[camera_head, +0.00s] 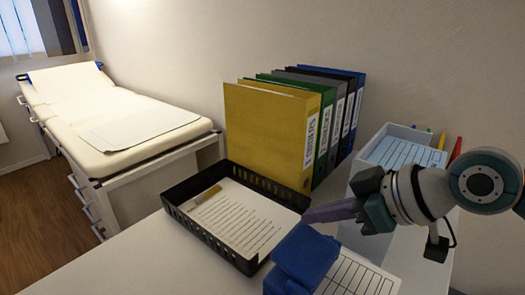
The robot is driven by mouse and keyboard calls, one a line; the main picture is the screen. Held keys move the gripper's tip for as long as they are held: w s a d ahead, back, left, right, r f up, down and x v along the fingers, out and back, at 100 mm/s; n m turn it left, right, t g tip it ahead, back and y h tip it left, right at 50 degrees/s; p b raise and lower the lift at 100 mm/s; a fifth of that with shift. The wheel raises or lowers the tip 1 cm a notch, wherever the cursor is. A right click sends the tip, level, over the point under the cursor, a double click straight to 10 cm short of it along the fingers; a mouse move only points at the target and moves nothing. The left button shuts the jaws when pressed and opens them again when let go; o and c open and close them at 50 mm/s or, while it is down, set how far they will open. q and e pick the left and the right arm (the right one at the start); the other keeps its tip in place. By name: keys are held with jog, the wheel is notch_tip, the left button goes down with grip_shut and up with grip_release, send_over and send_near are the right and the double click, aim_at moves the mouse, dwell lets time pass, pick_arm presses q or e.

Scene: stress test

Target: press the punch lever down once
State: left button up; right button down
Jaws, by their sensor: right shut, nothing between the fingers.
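The blue punch (303,259) stands at the front of the white desk, near the bottom of the head view. Its lever (307,248) is the broad blue top part, and its lower edge runs close to the bottom of the picture. A printed sheet (358,277) lies at its right side. My right gripper (308,216) comes in from the right with its grey fingers shut and empty. The fingertips are just above the punch's upper edge in the picture; I cannot tell whether they touch it. My left gripper is not in view.
A black tray (176,219) with a sheet is left of the punch. Several binders (263,133) stand behind it. A pale box (367,154) with papers and pens is behind my right arm. The desk's front left (130,262) is clear. An examination couch (120,118) stands at left.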

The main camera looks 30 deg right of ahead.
jog(key=p+v, duration=0.1)
jog(key=v, duration=0.6)
jog(key=shift+a+r, duration=0.1)
dwell(0.5)
